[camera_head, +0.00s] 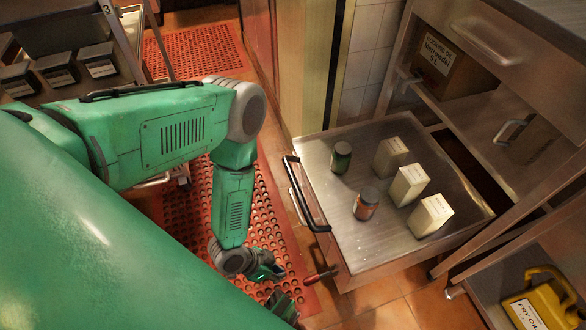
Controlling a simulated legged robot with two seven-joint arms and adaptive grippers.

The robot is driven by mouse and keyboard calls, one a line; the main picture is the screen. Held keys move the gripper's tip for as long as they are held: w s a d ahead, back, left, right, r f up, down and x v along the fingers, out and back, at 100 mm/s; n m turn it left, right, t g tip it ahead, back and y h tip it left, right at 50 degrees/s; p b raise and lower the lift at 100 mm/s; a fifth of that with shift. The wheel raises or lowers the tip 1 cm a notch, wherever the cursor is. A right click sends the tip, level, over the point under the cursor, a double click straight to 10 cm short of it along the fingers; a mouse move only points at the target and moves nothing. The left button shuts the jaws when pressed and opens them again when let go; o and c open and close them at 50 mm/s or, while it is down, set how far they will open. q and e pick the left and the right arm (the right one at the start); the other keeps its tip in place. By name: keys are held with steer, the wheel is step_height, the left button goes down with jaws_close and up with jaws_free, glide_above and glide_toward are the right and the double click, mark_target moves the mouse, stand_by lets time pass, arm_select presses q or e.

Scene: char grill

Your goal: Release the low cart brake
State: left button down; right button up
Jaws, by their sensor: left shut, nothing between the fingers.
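A short red lever (322,275) sticks out low beside the front corner of the metal unit (345,277) with the steel top. It looks like the low brake. My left arm comes in from the left and reaches down. My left gripper (274,270) is shut and empty, a little left of the lever and apart from it. Another green and dark part, perhaps my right gripper (282,304), shows just below, mostly hidden by my green body. Its jaws cannot be made out.
The unit's top holds two jars (341,157) (367,203) and three pale boxes (408,185). A black handle (305,194) stands out on its left side. Steel shelving (480,120) closes the right side. A yellow oil can (540,303) sits lower right. Red perforated mats (268,222) cover the floor.

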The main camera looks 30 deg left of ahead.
arm_select(q)
steer(key=shift+s+a+r, duration=0.5)
steer(key=shift+s+a, duration=0.15)
steer(key=shift+a, duration=0.1)
arm_select(e)
steer(key=shift+r, duration=0.3)
arm_select(q)
steer(key=shift+d+r, duration=0.1)
steer(key=shift+d, duration=0.05)
arm_select(e)
steer(key=shift+d, duration=0.15)
arm_select(q)
steer(key=s+a+r+n+g+y+p, duration=0.1)
steer(key=a+r+n+p, duration=0.1)
steer(key=r, duration=0.7)
steer(key=s+a+r+n+g+y+p, duration=0.1)
steer(key=s+a+r+n+y+p, duration=0.1)
steer(key=r, duration=0.7)
steer(key=s+a+r+n+g+y+p, duration=0.1)
steer(key=r+p, duration=0.3)
steer(key=r, duration=0.6)
steer(key=shift+s+a+n+y, duration=0.35)
steer(key=shift+a+y, duration=0.25)
steer(key=shift+a, duration=0.25)
arm_select(e)
step_height(320, 180, up, 8)
arm_select(q)
steer(key=shift+w+f, duration=0.1)
steer(key=shift+w, duration=0.05)
